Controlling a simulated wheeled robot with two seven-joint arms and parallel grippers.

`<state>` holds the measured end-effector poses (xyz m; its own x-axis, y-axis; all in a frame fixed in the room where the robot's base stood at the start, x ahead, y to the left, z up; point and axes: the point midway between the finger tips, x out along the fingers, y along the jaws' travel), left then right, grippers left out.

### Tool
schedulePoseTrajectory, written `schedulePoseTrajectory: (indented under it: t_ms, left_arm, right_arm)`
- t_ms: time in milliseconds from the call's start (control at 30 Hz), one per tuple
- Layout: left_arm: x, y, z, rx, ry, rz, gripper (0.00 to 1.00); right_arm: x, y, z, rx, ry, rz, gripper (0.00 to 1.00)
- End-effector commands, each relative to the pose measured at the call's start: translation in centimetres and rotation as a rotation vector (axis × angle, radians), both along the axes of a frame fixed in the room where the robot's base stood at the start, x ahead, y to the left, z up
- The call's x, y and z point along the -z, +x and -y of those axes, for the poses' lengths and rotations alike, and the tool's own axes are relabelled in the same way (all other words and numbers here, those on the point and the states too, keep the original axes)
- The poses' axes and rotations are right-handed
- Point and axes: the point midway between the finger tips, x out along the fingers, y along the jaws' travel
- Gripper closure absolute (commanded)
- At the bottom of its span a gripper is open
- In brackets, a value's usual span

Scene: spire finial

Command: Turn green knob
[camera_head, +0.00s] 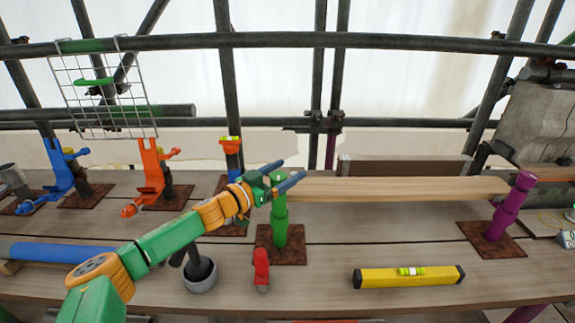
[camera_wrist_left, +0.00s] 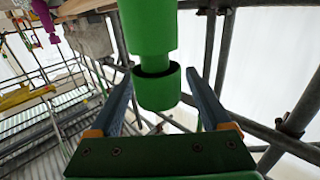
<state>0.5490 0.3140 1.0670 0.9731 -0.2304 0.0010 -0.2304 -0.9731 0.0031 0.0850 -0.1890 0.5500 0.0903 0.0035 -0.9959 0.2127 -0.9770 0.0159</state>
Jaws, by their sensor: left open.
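The green knob is the cap of the green post (camera_head: 280,225), which stands upright on a rusty square plate on the planks. My left gripper (camera_head: 292,170) is open at the top of this post, its blue fingers pointing right, one on each side. In the left wrist view the green knob (camera_wrist_left: 157,89) sits between the two spread fingers of my left gripper (camera_wrist_left: 160,78). A gap shows beside the fingers, and I cannot tell whether either touches it. A dark groove separates the knob from the green shaft (camera_wrist_left: 149,28). My right gripper is not in view.
A wooden plank (camera_head: 400,188) runs from the green post to a purple post (camera_head: 512,205). A yellow level (camera_head: 408,276) and a small red object (camera_head: 261,268) lie in front. Orange (camera_head: 152,175) and blue (camera_head: 60,170) stands are left.

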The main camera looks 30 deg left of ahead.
Motion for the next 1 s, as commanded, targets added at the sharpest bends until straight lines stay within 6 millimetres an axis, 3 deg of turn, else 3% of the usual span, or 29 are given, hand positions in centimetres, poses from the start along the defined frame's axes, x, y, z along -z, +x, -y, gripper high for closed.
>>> schedulePoseTrajectory:
  t_ms: [367,700,1000]
  left_arm:
    - [0.05,0.75,0.28,0.002,0.003,-0.001,0.18]
    - [0.02,0.73,0.27,0.002,0.003,0.000,1.00]
    - [0.08,0.74,0.22,-0.042,0.002,0.000,1.00]
  right_arm:
    - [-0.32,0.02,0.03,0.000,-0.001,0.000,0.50]
    - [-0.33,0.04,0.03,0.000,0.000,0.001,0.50]
    - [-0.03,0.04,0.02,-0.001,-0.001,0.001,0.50]
